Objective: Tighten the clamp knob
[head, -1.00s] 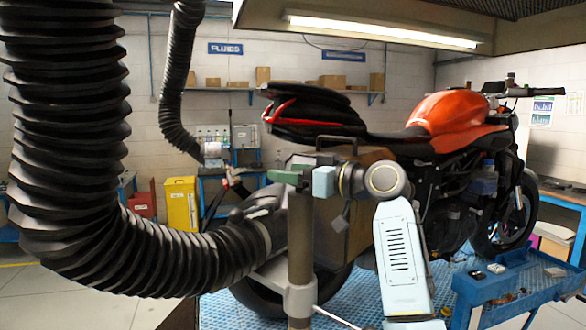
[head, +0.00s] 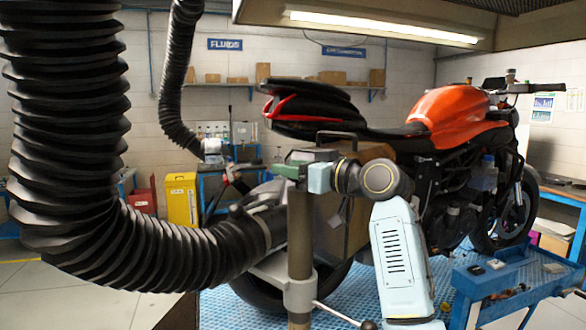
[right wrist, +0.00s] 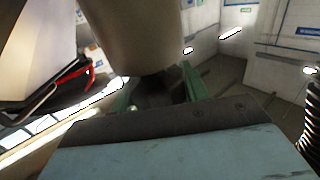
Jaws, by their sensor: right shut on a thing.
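My right gripper (head: 284,172) has green fingers and a pale blue body. It is at the upper part of an upright brownish post (head: 300,240), to the left of my right wrist. In the right wrist view, the gripper (right wrist: 160,86) is shut on a dark piece, seemingly the clamp knob (right wrist: 160,94), close beside the post (right wrist: 125,35). The knob is mostly hidden by the fingers and post, and its turn cannot be told. Lower on the post is a grey collar (head: 300,297) with a ball-ended lever (head: 338,314). My left gripper is not in view.
A ribbed black hose (head: 160,255) fills the left and ends beside the post, by the motorcycle's rear. The orange and black motorcycle (head: 450,105) stands behind my right arm. A blue tray cart (head: 500,280) is at the lower right.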

